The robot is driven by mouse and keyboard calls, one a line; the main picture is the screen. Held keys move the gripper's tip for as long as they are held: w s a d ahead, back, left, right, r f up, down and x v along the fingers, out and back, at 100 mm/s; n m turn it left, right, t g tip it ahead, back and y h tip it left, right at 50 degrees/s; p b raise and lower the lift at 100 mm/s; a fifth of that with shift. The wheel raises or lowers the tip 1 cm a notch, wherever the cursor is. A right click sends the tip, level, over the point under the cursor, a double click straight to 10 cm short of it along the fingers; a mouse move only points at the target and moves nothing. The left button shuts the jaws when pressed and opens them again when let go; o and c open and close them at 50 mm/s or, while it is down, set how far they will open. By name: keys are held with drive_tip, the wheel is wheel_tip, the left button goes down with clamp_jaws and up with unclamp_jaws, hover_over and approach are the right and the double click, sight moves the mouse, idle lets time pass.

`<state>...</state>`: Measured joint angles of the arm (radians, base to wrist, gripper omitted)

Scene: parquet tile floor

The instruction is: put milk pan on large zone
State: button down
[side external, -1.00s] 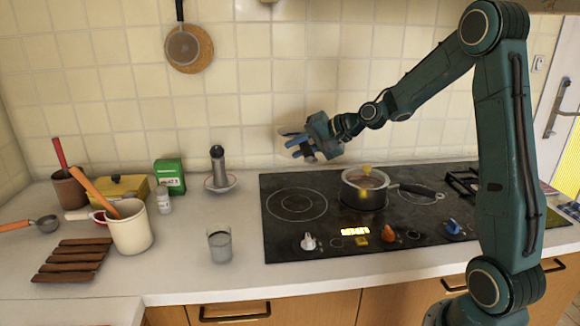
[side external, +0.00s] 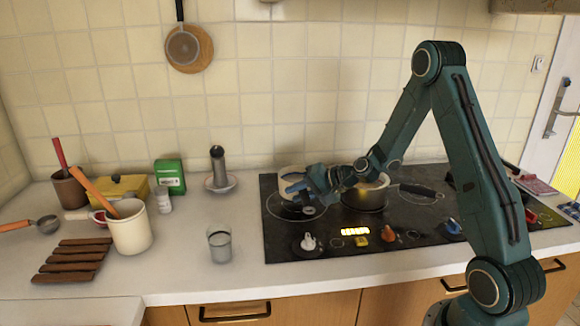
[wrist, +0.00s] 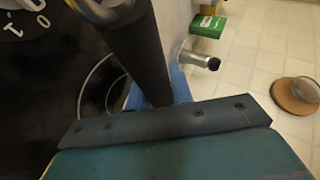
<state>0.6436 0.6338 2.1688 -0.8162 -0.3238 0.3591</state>
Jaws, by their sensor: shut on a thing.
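The milk pan (side external: 291,172) is a pale pan, mostly hidden behind my gripper in the side view. My gripper (side external: 303,190) is shut on its dark handle (wrist: 143,45), which runs between the blue fingers in the wrist view. The pan is over or on the left cooking zone of the black hob; I cannot tell whether its base touches. This large zone (side external: 290,211) has concentric rings, which also show in the wrist view (wrist: 97,85).
A pot (side external: 366,197) with a dark handle stands on the hob right beside my wrist. Knobs line the hob's front. A pepper mill (side external: 218,165) on a saucer, a green box (side external: 170,176) and a glass (side external: 219,245) stand to the left. The counter between glass and hob is clear.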

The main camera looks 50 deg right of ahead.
drive_tip(key=shift+f, duration=1.8)
drive_tip(key=shift+f, duration=0.15)
drive_tip(key=c, duration=1.2)
unclamp_jaws()
drive_tip(key=shift+c, duration=0.2)
drive_tip(key=v, duration=1.2)
